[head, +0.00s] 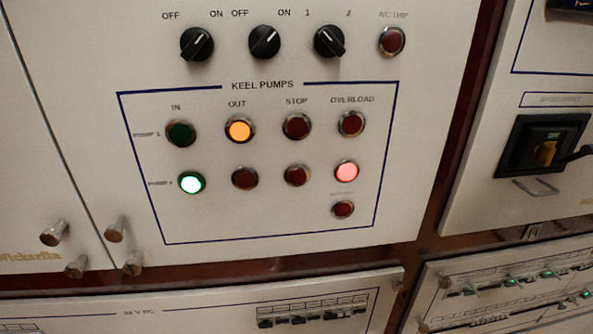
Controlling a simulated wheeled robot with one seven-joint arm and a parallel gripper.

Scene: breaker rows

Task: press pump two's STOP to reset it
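The KEEL PUMPS block, framed by a dark blue line, sits mid-panel in the head view. Its lower row is marked pump 2. Pump two's STOP (296,174) is a dark red round button in a metal ring, third in that row. To its left are the dark amber OUT lamp (244,178) and the lit green-white IN lamp (191,183). To its right the red OVERLOAD lamp (346,171) is lit. Pump one's STOP (297,126) is a similar dark red button directly above. My gripper is not in view.
Pump one's OUT lamp (240,130) glows orange. Three black rotary knobs (264,42) and a red button (392,41) stand above the block. Another red button (343,209) is below OVERLOAD. Metal thumbscrews (54,234) protrude at lower left. A black switch handle (573,154) projects at right.

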